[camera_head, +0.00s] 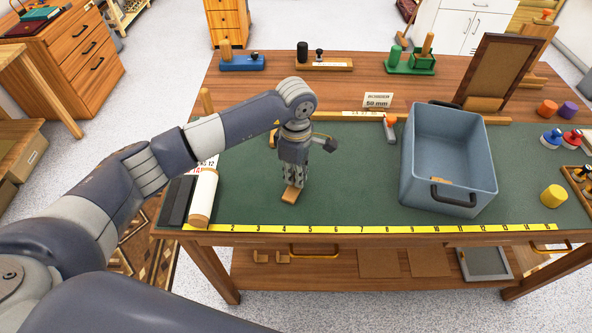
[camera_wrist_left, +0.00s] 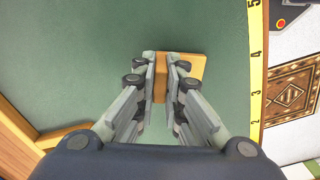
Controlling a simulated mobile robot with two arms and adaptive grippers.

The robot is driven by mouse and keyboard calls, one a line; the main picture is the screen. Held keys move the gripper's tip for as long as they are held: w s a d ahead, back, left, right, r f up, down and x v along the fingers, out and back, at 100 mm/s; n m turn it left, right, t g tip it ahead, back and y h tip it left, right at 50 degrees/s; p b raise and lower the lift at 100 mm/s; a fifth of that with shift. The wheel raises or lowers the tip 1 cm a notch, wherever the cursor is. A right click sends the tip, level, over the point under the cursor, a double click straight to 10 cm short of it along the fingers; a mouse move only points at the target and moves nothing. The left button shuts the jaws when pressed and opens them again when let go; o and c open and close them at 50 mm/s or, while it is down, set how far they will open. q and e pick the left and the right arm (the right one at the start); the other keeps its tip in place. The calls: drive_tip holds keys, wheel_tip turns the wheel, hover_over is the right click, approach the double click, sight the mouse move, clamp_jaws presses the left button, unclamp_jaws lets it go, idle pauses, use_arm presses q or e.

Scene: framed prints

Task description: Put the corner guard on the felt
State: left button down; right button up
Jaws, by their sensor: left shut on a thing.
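A small orange-brown corner guard (camera_head: 290,196) is between the fingers of my left gripper (camera_head: 291,186), over the front left part of the green felt (camera_head: 345,190) that covers the bench top. In the left wrist view the corner guard (camera_wrist_left: 190,70) shows between and beyond the fingertips (camera_wrist_left: 166,72), which are shut on it. The guard is very low over the felt (camera_wrist_left: 90,60); I cannot tell whether it touches. My right gripper is out of view.
A blue-grey bin (camera_head: 447,165) stands right of the gripper, with something brown inside. A yellow ruler (camera_head: 350,229) runs along the front edge. A white roll (camera_head: 202,197) and a dark strip (camera_head: 177,201) lie at the left. The felt between gripper and bin is clear.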

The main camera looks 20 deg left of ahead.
use_arm(q)
drive_tip(key=shift+f, duration=0.2)
drive_tip(key=c, duration=1.7)
unclamp_jaws()
drive_tip(key=shift+r, duration=0.1)
drive_tip(key=shift+r, duration=0.1)
drive_tip(key=shift+r, duration=0.2)
drive_tip(key=shift+r+b, duration=1.75)
drive_tip(key=shift+r, duration=4.1)
